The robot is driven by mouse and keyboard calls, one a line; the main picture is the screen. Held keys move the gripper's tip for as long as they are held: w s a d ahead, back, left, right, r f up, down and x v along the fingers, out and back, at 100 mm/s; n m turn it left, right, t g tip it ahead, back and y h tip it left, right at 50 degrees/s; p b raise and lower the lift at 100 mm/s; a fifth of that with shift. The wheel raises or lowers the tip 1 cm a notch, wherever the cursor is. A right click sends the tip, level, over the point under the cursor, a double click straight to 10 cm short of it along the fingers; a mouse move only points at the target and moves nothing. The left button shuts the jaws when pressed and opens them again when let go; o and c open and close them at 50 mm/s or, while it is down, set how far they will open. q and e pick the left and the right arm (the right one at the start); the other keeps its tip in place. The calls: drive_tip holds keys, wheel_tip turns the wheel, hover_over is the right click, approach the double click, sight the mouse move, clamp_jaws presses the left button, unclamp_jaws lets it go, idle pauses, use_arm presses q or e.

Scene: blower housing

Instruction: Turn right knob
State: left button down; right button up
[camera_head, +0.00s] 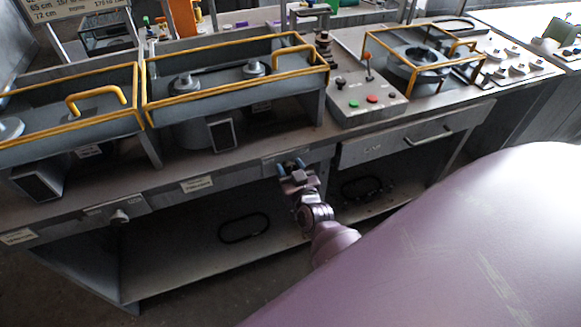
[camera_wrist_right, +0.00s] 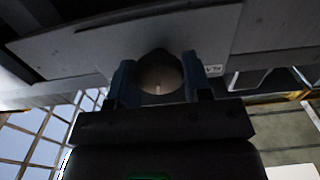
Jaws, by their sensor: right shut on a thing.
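The right knob (camera_wrist_right: 158,72) shows in the right wrist view as a dark round knob with a paler lower face, on the grey front panel of the bench. My right gripper (camera_head: 291,167) reaches the panel under the bench top in the head view and covers the knob there. In the wrist view its two blue fingers stand on either side of the knob, shut on it. Another knob (camera_head: 120,216) sits on the same panel farther left, free. My left gripper is not in view.
The grey bench (camera_head: 196,186) carries yellow-railed housings (camera_head: 235,88) and a control box (camera_head: 368,101) with buttons and a lever. A drawer with a handle (camera_head: 428,135) is right of my gripper. Below is an open shelf (camera_head: 180,265) with black cable loops (camera_head: 244,228).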

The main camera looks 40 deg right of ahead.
drive_tip(key=m, duration=0.2)
drive_tip(key=shift+r+m+p, duration=0.1)
drive_tip(key=shift+m+p, duration=0.3)
drive_tip(key=m, duration=0.3)
drive_tip(key=shift+d, duration=0.15)
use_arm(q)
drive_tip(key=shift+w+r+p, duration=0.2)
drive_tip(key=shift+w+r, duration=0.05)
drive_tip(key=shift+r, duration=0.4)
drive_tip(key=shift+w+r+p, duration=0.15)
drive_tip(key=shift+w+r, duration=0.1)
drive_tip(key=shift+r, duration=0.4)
use_arm(e)
drive_tip(key=shift+m, duration=1.5)
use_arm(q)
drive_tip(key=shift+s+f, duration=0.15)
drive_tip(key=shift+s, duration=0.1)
use_arm(e)
drive_tip(key=o, duration=0.8)
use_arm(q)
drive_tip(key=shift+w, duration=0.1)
use_arm(e)
drive_tip(key=shift+o, duration=0.6)
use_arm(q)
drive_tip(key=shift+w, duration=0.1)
use_arm(e)
drive_tip(key=shift+s, duration=0.1)
